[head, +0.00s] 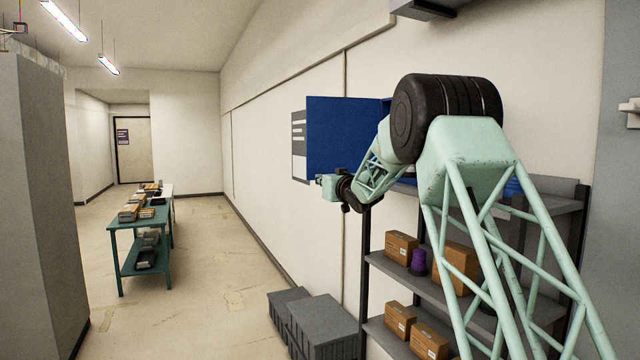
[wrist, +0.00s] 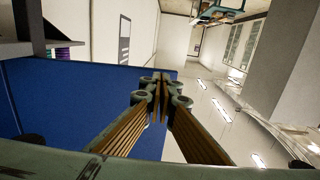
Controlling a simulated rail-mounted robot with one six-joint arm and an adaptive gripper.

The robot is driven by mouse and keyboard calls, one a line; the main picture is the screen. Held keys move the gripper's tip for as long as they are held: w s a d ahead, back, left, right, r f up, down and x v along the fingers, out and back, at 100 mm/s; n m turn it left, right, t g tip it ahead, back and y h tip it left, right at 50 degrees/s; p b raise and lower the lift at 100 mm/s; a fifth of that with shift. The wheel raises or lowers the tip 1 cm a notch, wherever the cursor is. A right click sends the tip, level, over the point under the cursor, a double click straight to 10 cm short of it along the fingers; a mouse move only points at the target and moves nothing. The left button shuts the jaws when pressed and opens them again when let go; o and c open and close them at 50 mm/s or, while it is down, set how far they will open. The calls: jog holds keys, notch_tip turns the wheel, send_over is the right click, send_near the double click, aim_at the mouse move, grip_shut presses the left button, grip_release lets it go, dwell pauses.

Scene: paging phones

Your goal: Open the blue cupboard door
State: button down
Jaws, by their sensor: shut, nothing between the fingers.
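The blue cupboard door (head: 343,136) shows as a flat blue panel standing out from the wall in the head view. It looks swung open, but my arm hides most of the cupboard behind it. In the wrist view the blue panel (wrist: 75,100) fills the left and middle. My gripper (head: 328,186) is at the panel's lower left edge in the head view. In the wrist view its fingertips (wrist: 160,84) are together and empty, overlapping the panel's right edge. I cannot tell whether they touch it.
Below the cupboard is a grey shelf rack (head: 440,286) with cardboard boxes (head: 401,247) and a purple spool (head: 418,260). Grey crates (head: 322,327) stand on the floor beside it. A green table (head: 140,222) with small items stands further left. The floor between is clear.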

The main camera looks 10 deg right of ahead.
jog(key=a+b+v, duration=0.1)
jog(key=v, duration=1)
jog(key=shift+s+a, duration=0.1)
jog(key=shift+s, duration=0.05)
dwell(0.5)
jog(key=s+d+f+m+g+h+b, duration=0.1)
jog(key=s+d+f+g+h, duration=0.15)
jog(key=s, duration=0.95)
jog(key=s+d+f+m+g+h+b, duration=0.1)
jog(key=s+d+f+g+b, duration=0.15)
jog(key=s, duration=0.95)
jog(key=s+d+f+m+g+h+b, duration=0.1)
jog(key=s+d+h, duration=0.15)
jog(key=s, duration=0.95)
jog(key=s+f+g+b, duration=0.1)
jog(key=s+f, duration=0.5)
jog(key=s, duration=1)
jog(key=s+a+f+g+y+b, duration=0.1)
jog(key=s+f+g, duration=0.3)
jog(key=s, duration=1.2)
jog(key=s+f+g+b, duration=0.1)
jog(key=s+f+g, duration=0.1)
jog(key=s+f, duration=0.7)
jog(key=s, duration=0.7)
jog(key=shift+a+f, duration=0.25)
jog(key=shift+f, duration=0.1)
